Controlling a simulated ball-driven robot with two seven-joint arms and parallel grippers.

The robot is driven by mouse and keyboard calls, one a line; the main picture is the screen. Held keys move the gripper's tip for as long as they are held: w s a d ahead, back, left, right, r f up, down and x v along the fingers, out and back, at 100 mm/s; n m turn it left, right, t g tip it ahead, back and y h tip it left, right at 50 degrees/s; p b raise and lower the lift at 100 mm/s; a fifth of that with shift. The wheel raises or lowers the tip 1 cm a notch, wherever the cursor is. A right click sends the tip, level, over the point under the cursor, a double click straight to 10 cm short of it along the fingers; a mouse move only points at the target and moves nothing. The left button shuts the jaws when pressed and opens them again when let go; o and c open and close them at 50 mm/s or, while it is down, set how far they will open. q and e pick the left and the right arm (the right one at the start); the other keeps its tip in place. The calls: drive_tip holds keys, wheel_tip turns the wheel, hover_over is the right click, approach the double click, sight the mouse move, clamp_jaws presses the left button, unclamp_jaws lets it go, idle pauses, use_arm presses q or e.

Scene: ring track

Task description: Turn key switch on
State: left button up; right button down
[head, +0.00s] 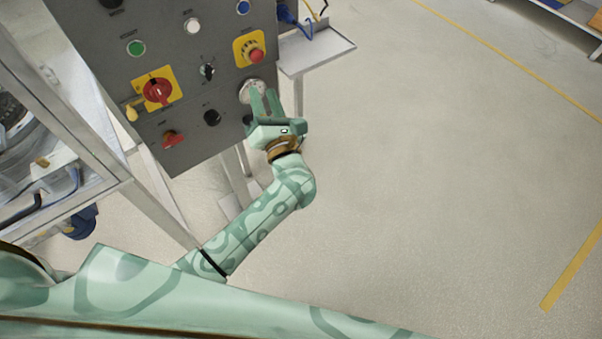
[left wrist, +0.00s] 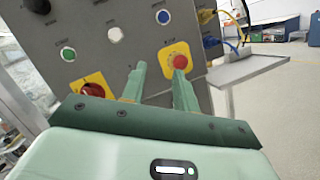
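The grey control panel (head: 210,95) carries several controls. A small dark switch with a pale part (head: 207,71) sits near its middle. A round pale metal fitting (head: 252,90) sits near its right edge, partly covered by my left gripper. I cannot tell for sure which of these is the key switch. My left gripper (head: 264,95) is in front of the panel's lower right, its fingers pointing at it. In the left wrist view, the two green fingers (left wrist: 160,72) stand apart with nothing seen between them. Whether the fingertips touch the panel is unclear. My right gripper is not in view.
A red emergency stop (head: 256,56) on a yellow plate is just above the left gripper. A red rotary switch (head: 157,90), a smaller red switch (head: 172,138) and a black knob (head: 212,117) lie left. A metal shelf (head: 316,54) juts out right; the floor beyond is clear.

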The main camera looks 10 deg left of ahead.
use_arm(q)
drive_tip(key=d+f+m+h, duration=0.2)
drive_tip(key=f+m+h, duration=0.2)
drive_tip(key=f+m, duration=0.3)
drive_tip(key=s+d+f+m+h+b, duration=0.1)
drive_tip(key=d+f+m+h, duration=0.2)
drive_tip(key=m, duration=0.8)
drive_tip(key=s+d+f+m+h, duration=0.1)
drive_tip(key=d+f+m+h, duration=0.2)
drive_tip(key=f+m+h, duration=0.4)
wheel_tip(320, 180, down, 5)
drive_tip(key=shift+s+r+m+g, duration=0.15)
drive_tip(key=shift+m+g, duration=0.25)
drive_tip(key=shift+m, duration=0.8)
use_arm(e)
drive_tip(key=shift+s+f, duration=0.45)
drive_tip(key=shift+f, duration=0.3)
